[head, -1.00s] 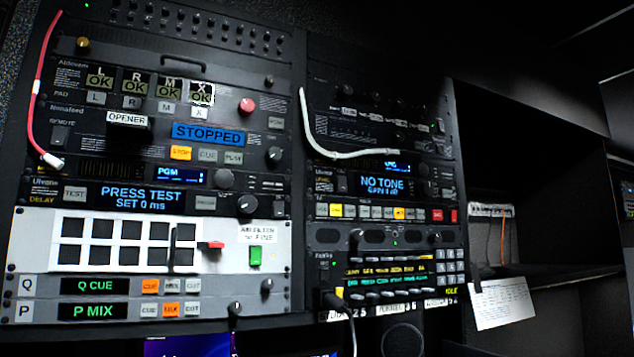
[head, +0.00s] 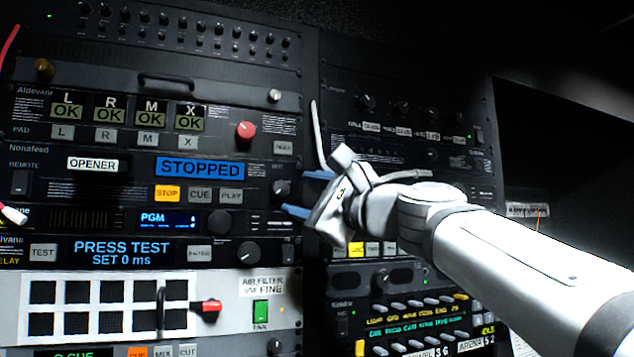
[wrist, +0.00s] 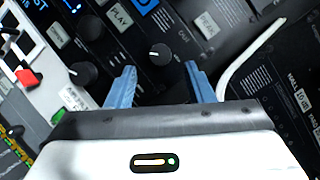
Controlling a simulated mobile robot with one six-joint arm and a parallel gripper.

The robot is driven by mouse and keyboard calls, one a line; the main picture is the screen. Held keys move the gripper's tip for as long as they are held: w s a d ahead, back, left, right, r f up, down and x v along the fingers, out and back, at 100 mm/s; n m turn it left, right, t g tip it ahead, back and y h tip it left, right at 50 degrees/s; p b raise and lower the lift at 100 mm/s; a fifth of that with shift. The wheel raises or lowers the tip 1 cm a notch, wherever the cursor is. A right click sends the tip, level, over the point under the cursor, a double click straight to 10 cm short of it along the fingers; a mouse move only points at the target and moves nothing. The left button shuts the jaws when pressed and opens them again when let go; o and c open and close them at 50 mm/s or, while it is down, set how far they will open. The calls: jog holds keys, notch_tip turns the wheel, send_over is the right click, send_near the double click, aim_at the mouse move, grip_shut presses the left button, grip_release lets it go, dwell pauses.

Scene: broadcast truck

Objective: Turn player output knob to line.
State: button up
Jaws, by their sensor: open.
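The player is the rack unit with the OPENER label and the blue STOPPED display (head: 200,168). Its output knob (head: 280,189) is a small dark round knob at the unit's right end, right of the PLAY button (head: 231,196). My gripper (head: 292,191) is open, with its two blue fingers pointing at this knob. In the wrist view the knob (wrist: 160,55) sits just beyond and between the fingertips (wrist: 160,70), apparently untouched. A pale mark shows on the knob, but its setting and the labels around it are too small to read.
Below are the PGM unit's knob (head: 220,222) and the delay unit's knob (head: 248,254). A red knob (head: 245,131) is above left. A pale cable (wrist: 245,58) hangs right of the gripper. A red-tipped lever (head: 210,306) sticks out lower left.

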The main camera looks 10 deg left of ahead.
aim_at(284, 191)
jog(key=shift+p+x, duration=0.8)
jog(key=shift+x, duration=1.55)
jog(key=shift+c, duration=0.2)
jog(key=c, duration=1)
